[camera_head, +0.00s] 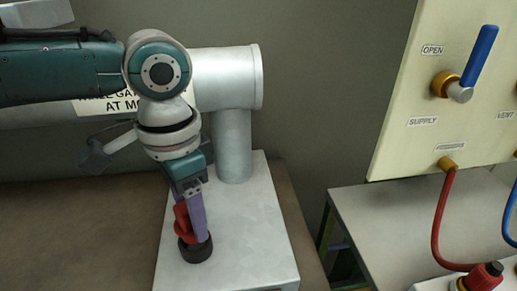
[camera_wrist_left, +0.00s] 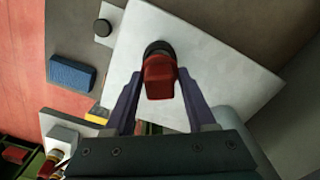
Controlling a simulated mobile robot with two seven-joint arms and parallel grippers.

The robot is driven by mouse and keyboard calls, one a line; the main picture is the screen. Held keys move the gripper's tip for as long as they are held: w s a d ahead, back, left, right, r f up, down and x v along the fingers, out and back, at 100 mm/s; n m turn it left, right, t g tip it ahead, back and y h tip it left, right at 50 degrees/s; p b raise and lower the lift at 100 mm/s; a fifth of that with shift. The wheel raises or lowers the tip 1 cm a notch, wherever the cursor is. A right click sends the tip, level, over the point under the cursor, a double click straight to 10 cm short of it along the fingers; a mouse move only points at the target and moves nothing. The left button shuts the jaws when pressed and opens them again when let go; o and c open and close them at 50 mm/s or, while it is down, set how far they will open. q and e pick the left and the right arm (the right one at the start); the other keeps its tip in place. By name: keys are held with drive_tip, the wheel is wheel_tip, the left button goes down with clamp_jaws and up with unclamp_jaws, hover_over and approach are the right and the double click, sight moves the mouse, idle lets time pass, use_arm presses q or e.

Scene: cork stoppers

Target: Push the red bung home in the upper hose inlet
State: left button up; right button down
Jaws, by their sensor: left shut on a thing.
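The red bung (camera_head: 182,218) is held between the purple fingers of my left gripper (camera_head: 191,222). It also shows between the fingers in the left wrist view (camera_wrist_left: 159,78). A round black collar (camera_head: 195,250), which looks like the hose inlet, stands on the pale grey box. The bung is at the collar, and in the left wrist view the collar (camera_wrist_left: 158,47) shows just beyond it. Whether the bung's hidden end is inside the collar, and how deep, I cannot tell. My right gripper is not in view.
The pale box top (camera_head: 250,225) is bare around the collar. A thick grey pipe (camera_head: 235,80) rises behind it. At the right is a panel (camera_head: 455,90) with a blue lever (camera_head: 479,52) and a red hose (camera_head: 441,210). A blue block (camera_wrist_left: 71,73) lies lower down.

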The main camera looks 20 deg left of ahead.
use_arm(q)
drive_tip(key=shift+f, duration=0.6)
idle(1.0)
drive_tip(key=shift+f+b, duration=0.75)
drive_tip(key=shift+f, duration=0.2)
idle(0.7)
